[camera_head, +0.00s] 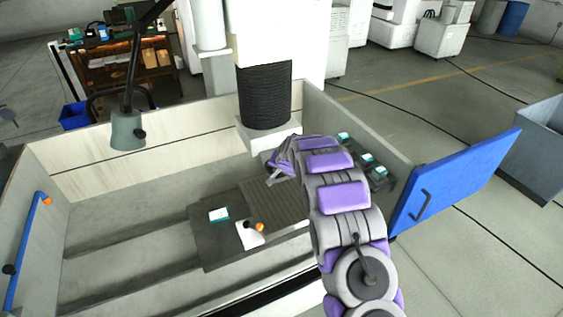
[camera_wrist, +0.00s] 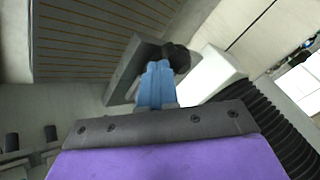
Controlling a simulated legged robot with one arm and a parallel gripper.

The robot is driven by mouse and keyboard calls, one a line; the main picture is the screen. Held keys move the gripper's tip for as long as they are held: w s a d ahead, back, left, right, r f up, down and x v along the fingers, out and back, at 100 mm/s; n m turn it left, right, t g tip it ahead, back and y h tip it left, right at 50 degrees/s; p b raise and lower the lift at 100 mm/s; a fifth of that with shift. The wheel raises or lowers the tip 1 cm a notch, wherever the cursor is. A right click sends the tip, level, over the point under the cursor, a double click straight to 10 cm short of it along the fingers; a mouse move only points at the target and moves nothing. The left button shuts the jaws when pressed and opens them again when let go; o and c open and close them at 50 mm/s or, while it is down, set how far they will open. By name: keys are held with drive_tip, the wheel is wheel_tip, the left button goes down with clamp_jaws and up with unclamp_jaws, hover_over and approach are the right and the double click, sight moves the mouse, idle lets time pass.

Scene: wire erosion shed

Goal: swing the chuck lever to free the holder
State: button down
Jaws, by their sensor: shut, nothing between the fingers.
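My gripper (camera_head: 272,165) reaches into the machine tank, just in front of the black bellows column. In the wrist view its blue fingers (camera_wrist: 157,70) are together with nothing between them. A dark rounded knob (camera_wrist: 179,58) is right beside the fingertips; it may be the end of the chuck lever, and I cannot tell whether they touch. A grey block (camera_wrist: 127,75) lies behind the fingers and may be the chuck. My arm and gripper hide this spot in the head view. I cannot make out the holder clearly.
The tank wall (camera_head: 100,170) surrounds the work area. A blue door (camera_head: 455,180) stands open at right. The black bellows (camera_head: 265,95) rises close behind my gripper. A slatted plate (camera_head: 270,203) and a white block (camera_head: 250,236) lie in front. A lamp (camera_head: 127,130) hangs at left.

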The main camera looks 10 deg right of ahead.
drive_tip(key=a+p, duration=0.2)
drive_tip(key=p, duration=0.1)
drive_tip(key=shift+w+a+m, duration=0.15)
drive_tip(key=shift+m, duration=0.15)
drive_tip(key=a, duration=0.1)
drive_tip(key=w+a, duration=0.2)
drive_tip(key=shift+a, duration=0.25)
drive_tip(key=shift+a+r, duration=0.15)
drive_tip(key=shift+r, duration=0.1)
idle(0.5)
